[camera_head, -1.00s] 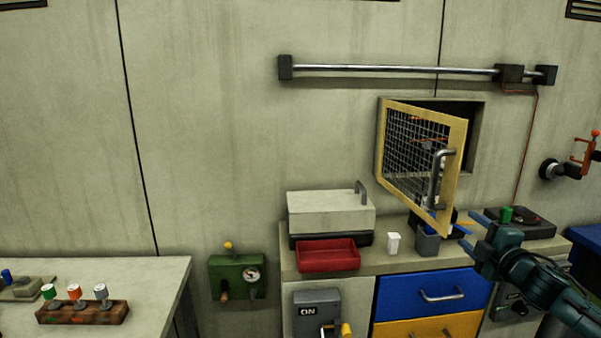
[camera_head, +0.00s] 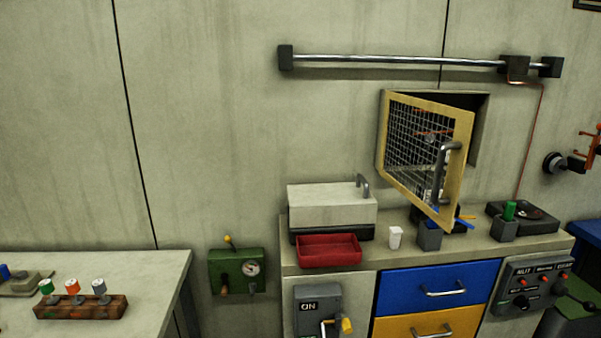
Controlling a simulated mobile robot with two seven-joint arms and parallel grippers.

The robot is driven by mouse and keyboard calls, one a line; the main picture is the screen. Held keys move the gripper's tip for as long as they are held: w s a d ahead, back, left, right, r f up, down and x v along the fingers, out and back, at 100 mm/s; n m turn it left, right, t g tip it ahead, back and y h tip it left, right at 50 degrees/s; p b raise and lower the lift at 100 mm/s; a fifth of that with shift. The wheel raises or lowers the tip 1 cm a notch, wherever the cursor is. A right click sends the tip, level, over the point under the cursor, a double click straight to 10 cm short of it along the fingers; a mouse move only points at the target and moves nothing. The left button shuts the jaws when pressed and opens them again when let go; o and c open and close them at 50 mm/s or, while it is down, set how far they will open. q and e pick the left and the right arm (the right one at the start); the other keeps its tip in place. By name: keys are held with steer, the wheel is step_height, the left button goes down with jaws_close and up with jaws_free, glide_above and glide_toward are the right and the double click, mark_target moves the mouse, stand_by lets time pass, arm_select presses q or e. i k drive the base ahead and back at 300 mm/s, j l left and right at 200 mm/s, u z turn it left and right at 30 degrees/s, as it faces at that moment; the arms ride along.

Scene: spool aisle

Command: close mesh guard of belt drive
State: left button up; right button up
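The mesh guard (camera_head: 425,150) is a yellow-framed wire mesh door on the wall recess. It is hinged at its left side and stands swung open toward me. A grey bar handle (camera_head: 443,172) is on its right side. The dark recess (camera_head: 478,117) shows behind it, with some reddish parts seen through the mesh; the rest of the belt drive is hidden. Neither of my grippers is in view.
Below the guard is a counter (camera_head: 465,243) with a red tray (camera_head: 329,251), a white box (camera_head: 331,206), a white cup (camera_head: 395,237), a grey pen holder (camera_head: 429,236) and a dark turntable-like device (camera_head: 535,217). A metal rail (camera_head: 400,61) runs above. A table (camera_head: 150,273) stands at left.

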mark_target(460, 148)
steer(key=i+l+z, duration=0.25)
steer(key=z, duration=0.15)
steer(key=i+l+z, duration=0.1)
steer(key=i+z, duration=0.3)
steer(key=k, duration=0.05)
